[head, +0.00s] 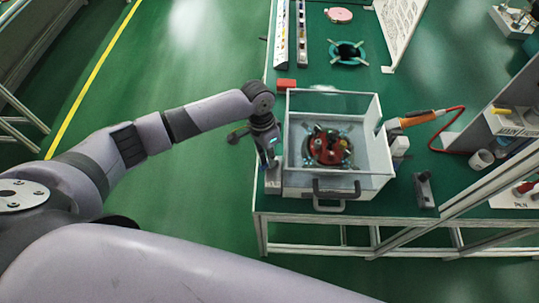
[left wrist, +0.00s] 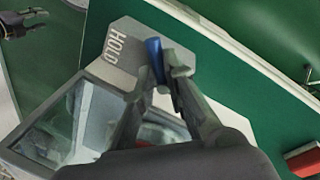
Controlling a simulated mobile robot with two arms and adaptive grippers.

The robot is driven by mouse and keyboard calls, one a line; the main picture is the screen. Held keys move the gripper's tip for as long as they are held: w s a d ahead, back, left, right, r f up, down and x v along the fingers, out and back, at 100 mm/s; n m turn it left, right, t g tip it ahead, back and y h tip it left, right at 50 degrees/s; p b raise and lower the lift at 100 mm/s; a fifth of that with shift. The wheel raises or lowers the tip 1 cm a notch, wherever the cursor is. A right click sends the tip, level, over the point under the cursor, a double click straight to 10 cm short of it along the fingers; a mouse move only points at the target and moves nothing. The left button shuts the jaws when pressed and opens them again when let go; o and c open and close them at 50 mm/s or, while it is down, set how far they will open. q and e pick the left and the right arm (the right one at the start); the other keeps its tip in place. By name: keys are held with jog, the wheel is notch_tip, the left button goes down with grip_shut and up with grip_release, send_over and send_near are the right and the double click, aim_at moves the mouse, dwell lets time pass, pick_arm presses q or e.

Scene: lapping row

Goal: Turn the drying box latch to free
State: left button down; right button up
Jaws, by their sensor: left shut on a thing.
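The drying box (head: 328,187) is a pale box with clear walls at the table's near left edge. My left gripper (head: 270,160) is at its left side, pointing down. In the left wrist view, my left gripper (left wrist: 160,80) is shut on the blue latch handle (left wrist: 154,53). The handle stands over a grey plate (left wrist: 115,62) marked HOLD, to the side of that word. The fingers hide the latch's lower part. No FREE marking shows. A dark gripper, seemingly my right one (left wrist: 18,24), shows at the left wrist view's upper left; its jaws are too small to judge.
A red and dark round part (head: 327,149) sits inside the box. A red block (head: 286,85) lies behind the box. An orange tool (head: 418,118) with a red cable is to the right. Green floor is open at left.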

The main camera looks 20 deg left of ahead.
pick_arm(q)
jog(key=shift+w+r+m, duration=0.1)
jog(key=shift+w+m, duration=0.15)
jog(key=shift+m, duration=0.75)
jog(key=c, duration=1.9)
grip_release()
jog(key=shift+a, duration=0.1)
jog(key=r, duration=0.4)
jog(key=w+a+r, duration=0.1)
jog(key=r, duration=0.6)
jog(key=shift+w+a+r, duration=0.3)
jog(key=shift+r, duration=0.05)
